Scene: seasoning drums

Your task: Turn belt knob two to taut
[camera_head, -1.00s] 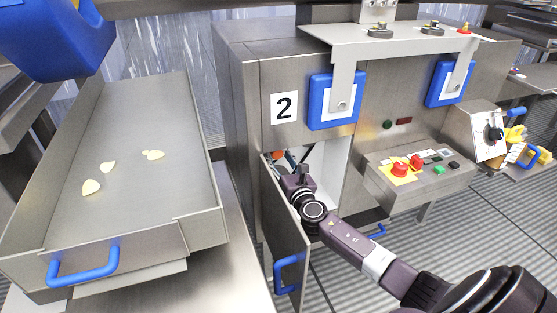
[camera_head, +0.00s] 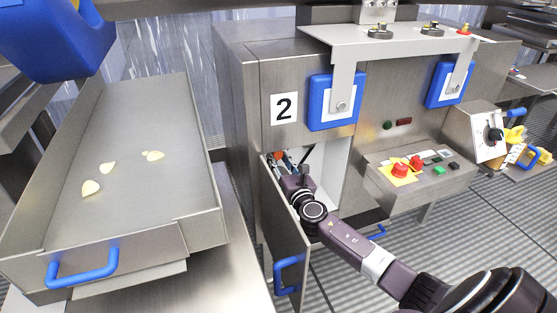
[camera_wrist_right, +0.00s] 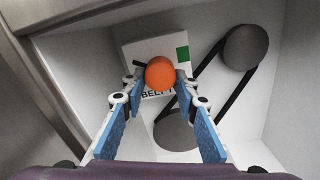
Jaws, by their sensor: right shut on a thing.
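The orange belt knob (camera_wrist_right: 160,72) sits on a white plate (camera_wrist_right: 142,54) marked "BELT" with a green patch at its right; the rest of the lettering is hidden. A bit of orange also shows inside the open cabinet below the "2" sign in the head view (camera_head: 279,156). My right gripper (camera_wrist_right: 161,80) is shut on the knob, with one fingertip on each side. In the head view my right gripper (camera_head: 281,166) reaches into the cabinet. My left gripper is in neither view.
A black belt (camera_wrist_right: 206,92) runs between two dark pulleys (camera_wrist_right: 245,47) close by the knob. The cabinet door (camera_head: 287,235) hangs open beside my right arm. A control box (camera_head: 425,180) stands to the right. A metal tray (camera_head: 140,110) with several pale pieces is at the left.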

